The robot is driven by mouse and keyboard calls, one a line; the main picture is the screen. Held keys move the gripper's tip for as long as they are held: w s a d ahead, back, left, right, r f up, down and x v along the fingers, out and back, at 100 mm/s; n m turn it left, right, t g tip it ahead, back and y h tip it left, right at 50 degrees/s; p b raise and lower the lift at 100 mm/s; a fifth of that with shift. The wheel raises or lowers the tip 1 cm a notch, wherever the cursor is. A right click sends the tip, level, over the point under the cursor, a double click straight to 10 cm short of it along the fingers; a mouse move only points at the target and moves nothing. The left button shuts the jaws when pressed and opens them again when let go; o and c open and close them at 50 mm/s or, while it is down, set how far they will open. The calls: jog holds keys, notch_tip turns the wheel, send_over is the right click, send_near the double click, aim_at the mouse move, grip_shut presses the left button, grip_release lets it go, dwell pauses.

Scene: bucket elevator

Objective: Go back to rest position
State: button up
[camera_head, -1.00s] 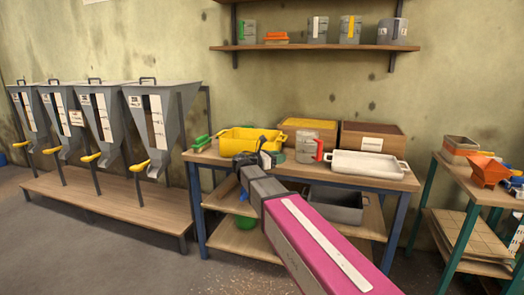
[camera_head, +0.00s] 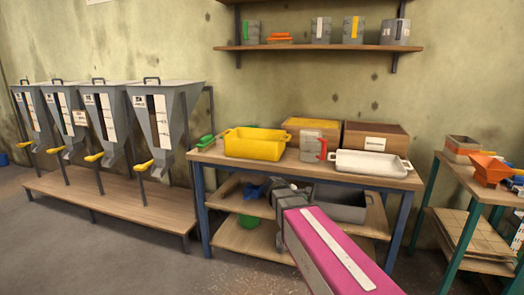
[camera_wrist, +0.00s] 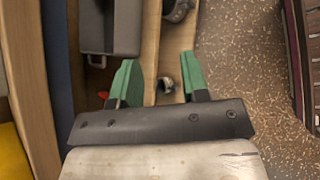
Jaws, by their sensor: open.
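My gripper (camera_wrist: 160,82) shows in the wrist view with its two green fingers spread apart and nothing between them. In the head view my pink arm reaches to the front of the workbench. The wrist end is below the bench top, in front of the middle shelf, and the fingers are hard to make out there. In the wrist view the fingers are over the shelf's edge, with a grey bin (camera_wrist: 110,30) just beyond and to the left.
The workbench (camera_head: 225,159) holds a yellow tub (camera_head: 255,144), a grey jug (camera_head: 312,146), a white tray (camera_head: 371,164) and wooden boxes. Several hoppers (camera_head: 158,120) stand left on a low platform (camera_head: 115,205). A green-legged table (camera_head: 452,225) stands right. Floor in front is open.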

jog(key=s+d+f+m+g+y, duration=0.2)
jog(key=s+f+m+y, duration=0.7)
jog(key=s+f+m, duration=0.5)
jog(key=shift+s+g+y, duration=0.3)
jog(key=shift+s+g, duration=0.5)
jog(key=shift+s, duration=0.3)
